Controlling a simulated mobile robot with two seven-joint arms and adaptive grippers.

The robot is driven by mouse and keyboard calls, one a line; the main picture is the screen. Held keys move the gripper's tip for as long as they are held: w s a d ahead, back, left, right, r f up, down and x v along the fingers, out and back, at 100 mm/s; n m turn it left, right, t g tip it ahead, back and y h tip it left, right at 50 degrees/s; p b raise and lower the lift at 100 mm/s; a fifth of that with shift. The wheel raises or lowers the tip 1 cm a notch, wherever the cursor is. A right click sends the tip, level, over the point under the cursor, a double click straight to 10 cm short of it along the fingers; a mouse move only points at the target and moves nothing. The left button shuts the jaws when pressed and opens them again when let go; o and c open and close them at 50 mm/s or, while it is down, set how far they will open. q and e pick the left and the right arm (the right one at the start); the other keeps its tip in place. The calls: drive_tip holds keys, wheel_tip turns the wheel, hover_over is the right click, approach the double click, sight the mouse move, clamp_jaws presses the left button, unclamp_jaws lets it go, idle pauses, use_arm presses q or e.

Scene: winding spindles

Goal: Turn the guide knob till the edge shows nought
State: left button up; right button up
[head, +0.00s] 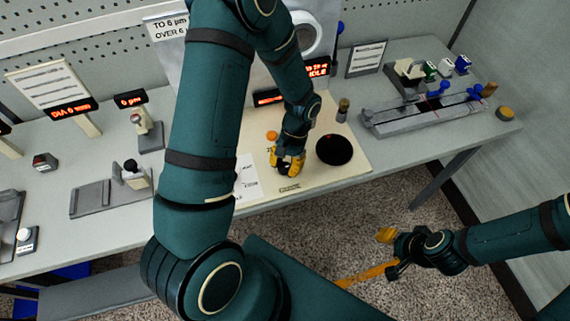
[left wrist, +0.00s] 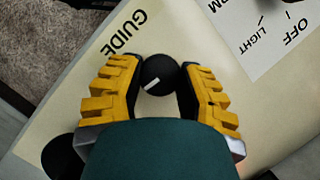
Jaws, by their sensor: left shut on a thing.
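The guide knob (left wrist: 160,70) is a black round knob with a white pointer line, next to the printed word GUIDE in the left wrist view. My left gripper (left wrist: 158,80) is shut on it, one yellow finger on each side. In the head view my left gripper (head: 290,163) is down at the front of the cream panel (head: 335,180), largely covering the knob. A red-lit display (head: 268,97) on the panel is partly hidden by my arm and I cannot read it. My right gripper (head: 385,255) is open and empty, right of the bench front.
A black disc (head: 334,149) lies right of the left gripper, with an orange button (head: 271,135) to its left. A small display (head: 130,98) reads 0 µm. A grey rail fixture (head: 425,112) stands at right. Floor in front is clear.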

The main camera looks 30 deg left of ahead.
use_arm(q)
drive_tip(key=shift+s+f+m, duration=0.1)
drive_tip(key=shift+s+m, duration=0.05)
drive_tip(key=shift+m, duration=0.25)
drive_tip(key=o, duration=1.2)
drive_tip(key=shift+o, duration=0.2)
drive_tip(key=shift+w+r, duration=0.25)
drive_tip(key=shift+r, duration=0.1)
drive_tip(key=v, duration=1.1)
drive_tip(key=shift+d+r, duration=0.15)
